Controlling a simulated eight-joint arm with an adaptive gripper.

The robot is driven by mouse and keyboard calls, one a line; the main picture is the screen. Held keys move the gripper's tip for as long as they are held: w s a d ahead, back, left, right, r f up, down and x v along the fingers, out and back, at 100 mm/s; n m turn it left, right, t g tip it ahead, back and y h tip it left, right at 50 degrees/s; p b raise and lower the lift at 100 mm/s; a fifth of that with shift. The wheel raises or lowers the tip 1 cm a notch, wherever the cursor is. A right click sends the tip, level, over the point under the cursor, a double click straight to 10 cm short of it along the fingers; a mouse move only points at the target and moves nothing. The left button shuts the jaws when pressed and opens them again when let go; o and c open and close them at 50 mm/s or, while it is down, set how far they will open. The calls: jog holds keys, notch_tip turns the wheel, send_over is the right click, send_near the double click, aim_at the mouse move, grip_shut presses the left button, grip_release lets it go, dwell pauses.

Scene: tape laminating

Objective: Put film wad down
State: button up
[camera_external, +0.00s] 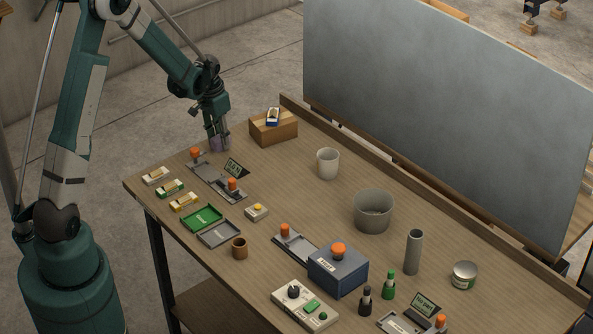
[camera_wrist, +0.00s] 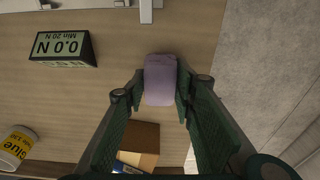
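A purple film wad (camera_wrist: 160,80) sits between the two fingertips of my gripper (camera_wrist: 159,95), which touch it on both sides in the wrist view. In the external view my gripper (camera_external: 218,142) points down over the far left part of the table, with a bit of the purple wad (camera_external: 215,144) showing at its tips. I cannot tell whether the wad touches the tabletop. A grey round bin (camera_external: 373,213) stands near the middle of the table, well to the right of my gripper.
A small display (camera_external: 236,167) reading 0.0 N, Min 20 N (camera_wrist: 62,46) stands beside my gripper. A pale cup (camera_external: 328,164), trays (camera_external: 202,217) and a blue box (camera_external: 338,270) stand further off. The table's left edge is close.

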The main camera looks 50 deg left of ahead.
aim_at(217, 138)
jog(key=shift+f, duration=0.2)
jog(key=o, duration=0.6)
jog(key=shift+r, duration=0.2)
jog(key=shift+s+r+p, duration=0.1)
jog(key=shift+s+r, duration=0.15)
jog(key=shift+r, duration=1.75)
jog(key=shift+s+r+p, duration=0.15)
jog(key=shift+s+r, duration=0.05)
jog(key=shift+r, duration=1.8)
jog(key=shift+s+r+p, duration=0.1)
jog(key=shift+s+r, duration=0.15)
jog(key=shift+r, duration=1.75)
